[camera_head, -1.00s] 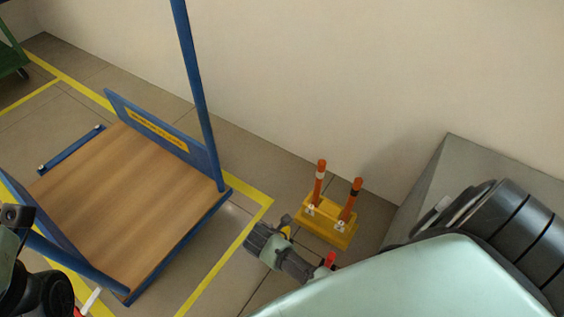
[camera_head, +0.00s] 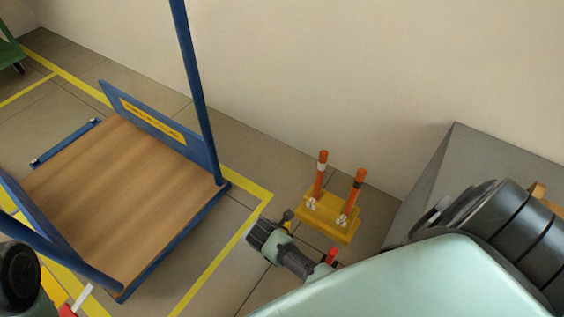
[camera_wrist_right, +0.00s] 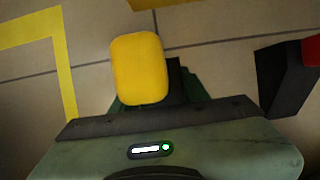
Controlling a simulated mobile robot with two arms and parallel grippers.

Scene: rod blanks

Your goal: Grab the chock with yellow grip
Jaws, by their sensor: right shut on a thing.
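The chock with yellow grip shows its rounded yellow grip (camera_wrist_right: 140,68) large in the right wrist view, at the jaws. My right gripper (camera_head: 286,226) is shut on that grip. In the head view only a small bit of yellow and a dark part show beside my wrist, above the floor tiles. The rest of the chock is mostly hidden behind the grip and gripper. A second, dark chock with a red grip (camera_wrist_right: 290,75) stands to the right in the wrist view. Its red grip (camera_head: 332,254) also shows in the head view. My left gripper is outside the views.
A yellow base with two orange posts (camera_head: 328,218) stands near the wall. A blue platform trolley with a wooden deck (camera_head: 125,205) stands left, inside yellow floor lines. A grey block (camera_head: 435,185) is at the right. Bare floor lies between trolley and posts.

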